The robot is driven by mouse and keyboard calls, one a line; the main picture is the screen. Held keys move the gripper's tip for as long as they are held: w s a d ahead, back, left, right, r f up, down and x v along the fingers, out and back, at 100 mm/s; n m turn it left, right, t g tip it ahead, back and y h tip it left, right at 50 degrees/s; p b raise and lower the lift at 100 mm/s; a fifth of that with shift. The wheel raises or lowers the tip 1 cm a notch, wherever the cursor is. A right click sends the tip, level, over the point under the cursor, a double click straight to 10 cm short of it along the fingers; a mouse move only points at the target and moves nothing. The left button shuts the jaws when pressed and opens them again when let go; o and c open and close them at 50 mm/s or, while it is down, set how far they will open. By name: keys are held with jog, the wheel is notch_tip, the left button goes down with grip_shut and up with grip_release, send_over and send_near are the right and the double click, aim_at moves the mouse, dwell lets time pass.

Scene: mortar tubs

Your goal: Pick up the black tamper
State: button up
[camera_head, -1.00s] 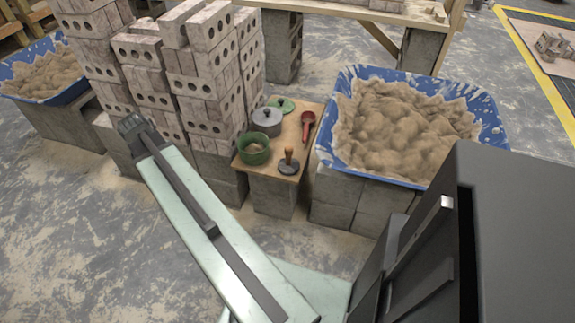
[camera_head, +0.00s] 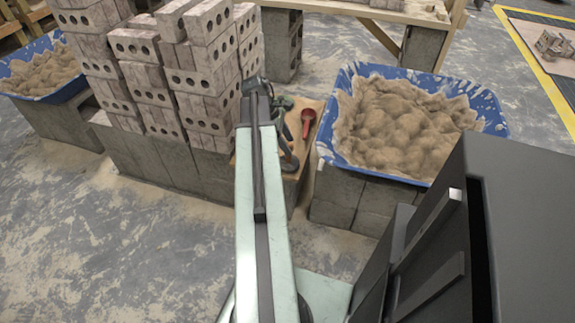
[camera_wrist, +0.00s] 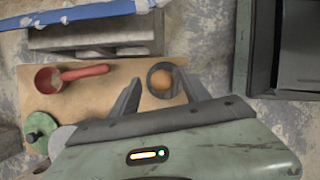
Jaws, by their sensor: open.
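The black tamper (camera_wrist: 162,70) stands on a wooden board (camera_wrist: 100,98) in the wrist view. It shows from above as a dark round base with an orange-brown wooden knob. My gripper (camera_wrist: 159,76) is open, with its two fingers on either side of the tamper in the picture. I cannot tell how far above it they are, and no grip on it shows.
A blue tub (camera_head: 490,110) of mortar stands on blocks to the right in the head view. Stacked bricks (camera_head: 205,85) rise close to the left.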

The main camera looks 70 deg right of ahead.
jog(key=b+x, duration=0.5)
jog(key=shift+a+f, duration=0.15)
jog(key=shift+f, duration=0.05)
jog(key=shift+r, duration=0.2)
jog(key=shift+w, duration=0.1)
grip_shut()
jog(key=shift+r+p, duration=0.1)
jog(key=shift+p, duration=0.2)
